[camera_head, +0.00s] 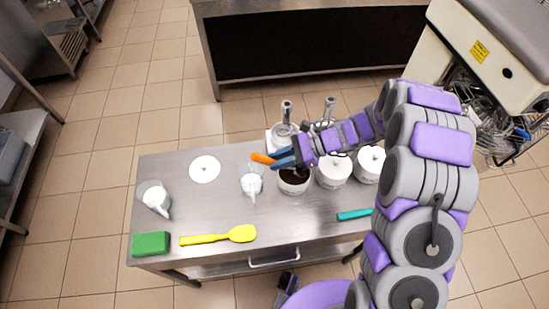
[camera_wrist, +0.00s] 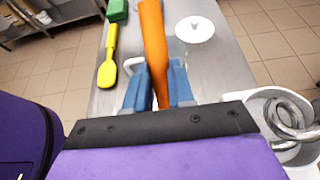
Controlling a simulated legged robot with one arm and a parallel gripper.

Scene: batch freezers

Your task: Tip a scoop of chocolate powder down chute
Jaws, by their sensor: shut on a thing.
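My gripper (camera_head: 284,161) has blue fingers and is shut on an orange handle (camera_head: 262,158), which I take to be the scoop's. In the wrist view my gripper (camera_wrist: 160,92) grips this orange handle (camera_wrist: 152,40) between both fingers. The scoop's bowl cannot be made out. A white tub of dark brown powder (camera_head: 294,175) stands on the steel table just below the gripper. Whether the scoop touches the powder is hidden. No chute is clearly identifiable.
The steel table (camera_head: 215,215) holds a clear jug (camera_head: 251,183), another jug (camera_head: 155,198), lidded white tubs (camera_head: 334,172), a white lid (camera_head: 204,169), a yellow spatula (camera_head: 230,235), a green block (camera_head: 151,243) and a teal utensil (camera_head: 354,214). A large machine (camera_head: 480,55) stands at upper right.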

